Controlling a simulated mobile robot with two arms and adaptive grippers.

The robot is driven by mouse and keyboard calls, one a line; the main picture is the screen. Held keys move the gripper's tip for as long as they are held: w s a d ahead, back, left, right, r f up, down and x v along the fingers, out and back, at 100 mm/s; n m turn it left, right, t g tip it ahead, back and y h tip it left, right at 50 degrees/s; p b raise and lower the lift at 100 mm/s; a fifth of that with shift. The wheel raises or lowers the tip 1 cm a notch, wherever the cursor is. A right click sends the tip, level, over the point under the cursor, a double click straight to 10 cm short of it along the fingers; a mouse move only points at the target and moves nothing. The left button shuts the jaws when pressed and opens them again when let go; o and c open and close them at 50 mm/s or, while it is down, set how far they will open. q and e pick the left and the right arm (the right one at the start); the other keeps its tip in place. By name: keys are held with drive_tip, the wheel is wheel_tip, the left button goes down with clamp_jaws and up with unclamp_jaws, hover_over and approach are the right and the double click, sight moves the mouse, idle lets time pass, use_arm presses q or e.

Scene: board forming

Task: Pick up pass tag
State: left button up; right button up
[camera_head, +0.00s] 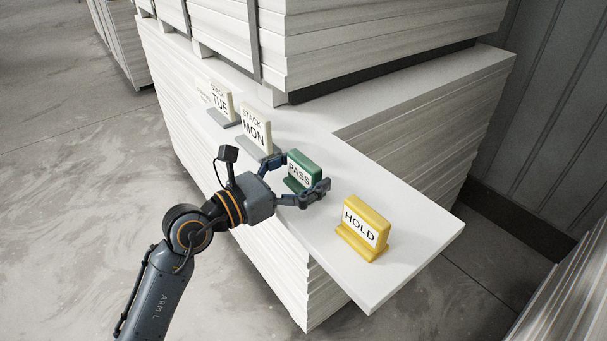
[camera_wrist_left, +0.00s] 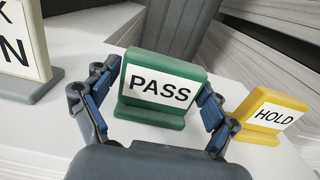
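The green pass tag (camera_head: 304,168) stands upright on the white board stack, its white PASS label facing me. My left gripper (camera_head: 299,177) is open around it, one finger on each side. In the left wrist view the pass tag (camera_wrist_left: 160,88) sits between the two blue-padded fingers (camera_wrist_left: 158,98). A small gap shows at the left finger; the right finger is very close to the tag's edge, and I cannot tell whether it touches. My right gripper is in neither view.
The yellow HOLD tag (camera_head: 363,228) stands to the right, near the right finger. The cream MON tag (camera_head: 256,129) and TUE tag (camera_head: 221,102) stand to the left. Tall board stacks (camera_head: 370,40) rise behind. Bare board surface (camera_head: 420,225) lies right of the HOLD tag.

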sight(304, 159)
use_arm(q)
drive_tip(key=c, duration=0.6)
wheel_tip(304, 159, up, 10)
drive_tip(key=shift+r+b, duration=0.1)
drive_tip(key=shift+b, duration=0.8)
